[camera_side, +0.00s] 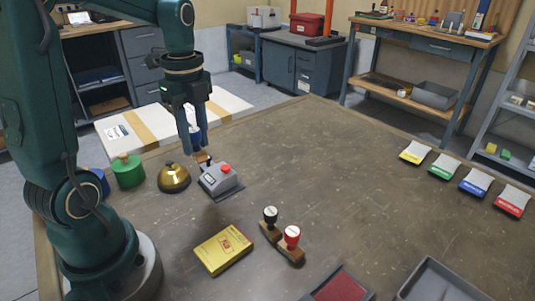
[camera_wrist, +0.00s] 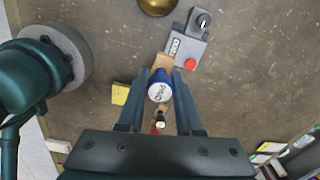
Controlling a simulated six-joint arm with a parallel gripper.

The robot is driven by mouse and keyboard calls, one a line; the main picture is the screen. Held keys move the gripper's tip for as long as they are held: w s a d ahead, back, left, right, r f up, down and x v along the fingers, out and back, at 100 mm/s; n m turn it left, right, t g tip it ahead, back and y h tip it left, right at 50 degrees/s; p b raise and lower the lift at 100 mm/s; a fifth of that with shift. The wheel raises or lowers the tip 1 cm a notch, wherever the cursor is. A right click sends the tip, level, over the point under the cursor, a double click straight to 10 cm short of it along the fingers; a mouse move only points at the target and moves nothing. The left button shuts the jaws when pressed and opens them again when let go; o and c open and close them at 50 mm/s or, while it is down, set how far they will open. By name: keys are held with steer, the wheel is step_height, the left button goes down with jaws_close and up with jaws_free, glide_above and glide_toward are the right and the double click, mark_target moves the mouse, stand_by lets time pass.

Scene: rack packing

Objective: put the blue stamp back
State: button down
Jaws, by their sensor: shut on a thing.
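My gripper (camera_side: 197,146) is shut on the blue stamp (camera_side: 196,134), held up over the back left of the table near the grey button box. In the wrist view the stamp's round blue head (camera_wrist: 160,91) with a white labelled top sits between the fingers (camera_wrist: 159,85). Its wooden part (camera_wrist: 163,63) shows beyond the head. A wooden stamp rack (camera_side: 274,235) stands on the table at front centre, with a black-topped stamp (camera_side: 270,214) and a red-topped stamp (camera_side: 291,236) upright in it. In the wrist view, the stamp and gripper hide much of the rack.
The grey box with a red button (camera_side: 218,180) and a brass bell (camera_side: 174,178) are close to my gripper. A yellow box (camera_side: 224,250) lies left of the rack. A red pad (camera_side: 340,288) and a grey tray (camera_side: 406,289) are at front right. The table's middle right is clear.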

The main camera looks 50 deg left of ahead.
steer(key=w+d+f, duration=0.1)
steer(key=d+f, duration=0.1)
steer(key=d, duration=0.1)
steer(key=w+d+f, duration=0.2)
steer(key=d, duration=0.1)
steer(key=w+d+f, duration=0.2)
steer(key=d+f, duration=0.1)
steer(key=d, duration=0.1)
steer(key=shift+f, duration=2.05)
steer(key=shift+f, duration=0.15)
steer(key=c, duration=0.6)
jaws_free()
